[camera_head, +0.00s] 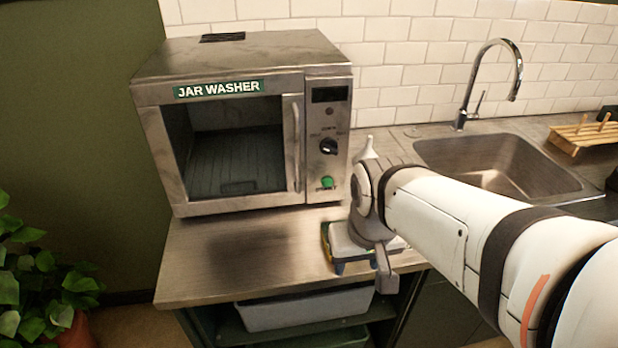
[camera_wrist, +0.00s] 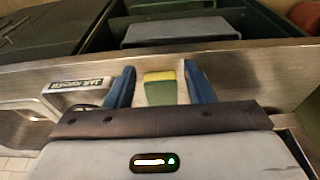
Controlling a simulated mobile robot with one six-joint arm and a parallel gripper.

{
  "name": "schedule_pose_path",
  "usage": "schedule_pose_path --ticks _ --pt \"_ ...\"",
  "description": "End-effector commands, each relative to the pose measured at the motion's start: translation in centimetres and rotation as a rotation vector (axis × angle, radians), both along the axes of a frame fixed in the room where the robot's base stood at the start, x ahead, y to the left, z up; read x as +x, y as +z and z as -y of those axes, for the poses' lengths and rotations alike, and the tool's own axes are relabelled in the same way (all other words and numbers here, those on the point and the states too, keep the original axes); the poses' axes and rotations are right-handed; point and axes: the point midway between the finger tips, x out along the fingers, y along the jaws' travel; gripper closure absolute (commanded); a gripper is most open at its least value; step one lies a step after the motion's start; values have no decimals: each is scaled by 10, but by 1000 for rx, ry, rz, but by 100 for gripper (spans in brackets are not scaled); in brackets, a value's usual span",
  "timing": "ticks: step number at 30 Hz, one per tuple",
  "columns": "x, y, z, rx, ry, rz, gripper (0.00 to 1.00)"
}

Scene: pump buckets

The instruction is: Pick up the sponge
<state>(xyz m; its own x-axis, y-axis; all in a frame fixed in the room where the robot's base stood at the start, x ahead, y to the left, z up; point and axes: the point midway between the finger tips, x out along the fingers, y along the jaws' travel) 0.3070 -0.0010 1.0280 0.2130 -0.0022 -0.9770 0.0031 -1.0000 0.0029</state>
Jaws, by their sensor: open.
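The sponge (camera_wrist: 160,90), yellow at one end and pale green along the rest, shows in the wrist view over the counter. It lies between the two blue fingers of my gripper (camera_wrist: 160,76), with a visible gap on each side. The fingers are apart. In the head view my gripper (camera_head: 356,267) is low over the front edge of the counter, right of the jar washer. There my wrist covers most of that spot, and I cannot clearly make out the sponge. Whether the sponge touches the counter is hard to tell.
The jar washer (camera_head: 328,107) stands on the counter (camera_head: 245,262) behind and left of my gripper. A sink (camera_head: 490,160) with a tap and a wooden rack (camera_head: 583,134) are at the right. A grey bin (camera_head: 300,309) sits below. The counter before the washer is clear.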

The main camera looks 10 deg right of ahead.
Motion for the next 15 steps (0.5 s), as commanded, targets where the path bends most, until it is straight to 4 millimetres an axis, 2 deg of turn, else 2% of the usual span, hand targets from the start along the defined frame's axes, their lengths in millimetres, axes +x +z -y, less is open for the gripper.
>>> schedule_pose_path --ticks 1,3,7,12,15 --pt "7 5 0 0 0 -13 47" --pt "22 11 8 1 11 -36 42" --pt "57 19 10 2 7 -93 31" --pt "101 18 9 2 4 -163 17" --pt "119 14 9 2 2 -190 15"
